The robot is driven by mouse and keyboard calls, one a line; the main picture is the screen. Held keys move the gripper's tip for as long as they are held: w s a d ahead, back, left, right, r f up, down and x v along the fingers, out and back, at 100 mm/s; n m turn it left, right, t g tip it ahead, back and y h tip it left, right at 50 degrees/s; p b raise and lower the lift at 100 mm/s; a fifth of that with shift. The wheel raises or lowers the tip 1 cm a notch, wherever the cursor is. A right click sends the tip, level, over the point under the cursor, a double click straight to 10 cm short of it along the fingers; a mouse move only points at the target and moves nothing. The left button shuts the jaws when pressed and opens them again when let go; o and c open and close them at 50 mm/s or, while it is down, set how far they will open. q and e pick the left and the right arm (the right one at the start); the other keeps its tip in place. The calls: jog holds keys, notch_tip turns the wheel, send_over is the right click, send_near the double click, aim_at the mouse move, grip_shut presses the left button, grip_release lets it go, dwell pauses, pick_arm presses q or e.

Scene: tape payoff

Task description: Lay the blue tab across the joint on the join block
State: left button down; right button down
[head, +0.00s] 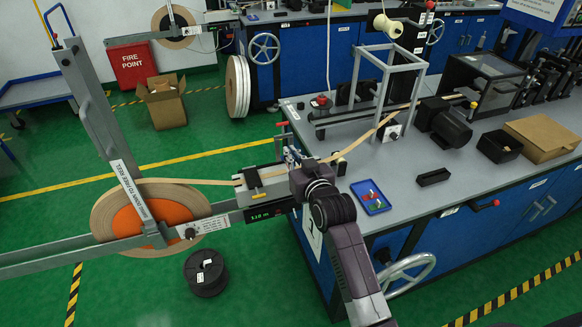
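The join block (262,187) is a grey metal block beside the bench's left edge, with the tan tape running onto it from the left. A dark clamp bar (251,177) crosses its top. My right gripper (299,182) is at the block's right end, seen from behind and above; its fingers are hidden, so I cannot tell whether it holds anything. A small blue tray (371,197) on the bench holds red and green pieces; I cannot make out a blue tab. The joint is too small to see. My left gripper is out of view.
A large tape reel (110,214) with an orange hub stands left on a grey frame. Tape (365,138) continues right over the bench to a guide frame. A black motor (450,129), a black box (499,146) and a cardboard box (541,138) occupy the bench's right side.

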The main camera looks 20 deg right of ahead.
jog(key=shift+f, duration=0.4)
notch_tip(320, 180, down, 4)
jog(key=shift+r, duration=0.25)
jog(key=shift+f, duration=0.6)
jog(key=c, duration=2.2)
grip_release()
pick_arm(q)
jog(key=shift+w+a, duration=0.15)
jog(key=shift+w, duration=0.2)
pick_arm(e)
jog(key=shift+o, duration=0.2)
